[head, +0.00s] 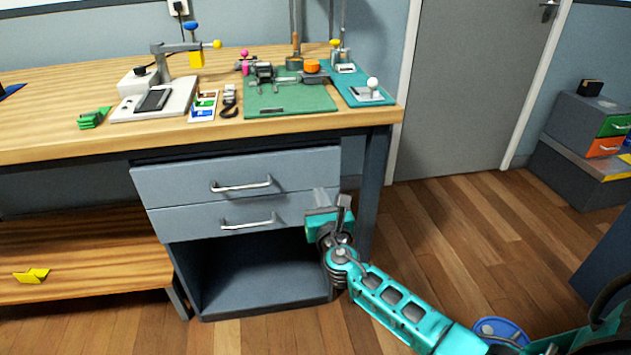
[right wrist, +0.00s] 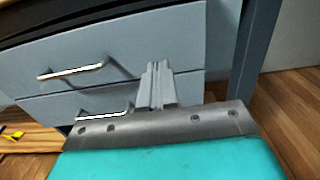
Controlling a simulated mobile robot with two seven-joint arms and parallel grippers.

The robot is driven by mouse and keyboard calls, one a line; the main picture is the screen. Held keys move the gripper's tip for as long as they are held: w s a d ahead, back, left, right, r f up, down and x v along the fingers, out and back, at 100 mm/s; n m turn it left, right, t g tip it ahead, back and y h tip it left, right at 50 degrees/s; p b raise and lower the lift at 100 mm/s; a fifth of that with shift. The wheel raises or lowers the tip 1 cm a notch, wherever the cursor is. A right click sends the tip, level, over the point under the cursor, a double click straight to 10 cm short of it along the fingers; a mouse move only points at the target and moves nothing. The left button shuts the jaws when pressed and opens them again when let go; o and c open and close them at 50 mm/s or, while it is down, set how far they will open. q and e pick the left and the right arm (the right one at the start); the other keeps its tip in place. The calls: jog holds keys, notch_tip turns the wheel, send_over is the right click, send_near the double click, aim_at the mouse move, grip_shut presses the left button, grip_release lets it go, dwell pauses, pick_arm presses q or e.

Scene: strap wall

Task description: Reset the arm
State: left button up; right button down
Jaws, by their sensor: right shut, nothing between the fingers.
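My right arm (head: 395,302) is teal and reaches in from the lower right in the head view. Its gripper (head: 322,192) is in front of the right end of the grey drawer unit, below the table top. In the right wrist view the gripper fingers (right wrist: 157,72) are together with nothing between them. They point toward the drawer fronts, right of the handles; whether they touch the fronts I cannot tell. My left gripper does not show in either view.
The upper drawer (head: 170,187) and lower drawer (head: 182,224) have metal handles, above an open compartment (head: 255,280). The wooden workbench (head: 60,140) carries a green mat (head: 290,104) and several tools. Open floor (head: 450,225) lies to the right. Grey boxes (head: 575,120) stand at far right.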

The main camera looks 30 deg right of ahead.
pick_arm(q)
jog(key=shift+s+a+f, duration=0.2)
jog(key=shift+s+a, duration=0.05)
pick_arm(e)
jog(key=shift+v, duration=2.2)
jog(key=s+a+f+m+g+y, duration=0.35)
jog(key=s+a+m, duration=0.35)
jog(key=s+m, duration=0.5)
jog(key=s+a+f+m+g+y, duration=0.3)
jog(key=s+a+f+m+y, duration=0.35)
jog(key=m, duration=0.95)
pick_arm(q)
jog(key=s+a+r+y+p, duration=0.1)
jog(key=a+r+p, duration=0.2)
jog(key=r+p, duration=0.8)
jog(key=p, duration=0.5)
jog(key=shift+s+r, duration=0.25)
pick_arm(e)
jog(key=s+d+r+m+h, duration=0.1)
jog(key=s+r+h, duration=0.1)
jog(key=r, duration=1.1)
jog(key=shift+s+d+r+m, duration=0.2)
jog(key=shift+s+d+m, duration=0.15)
jog(key=shift+s, duration=0.35)
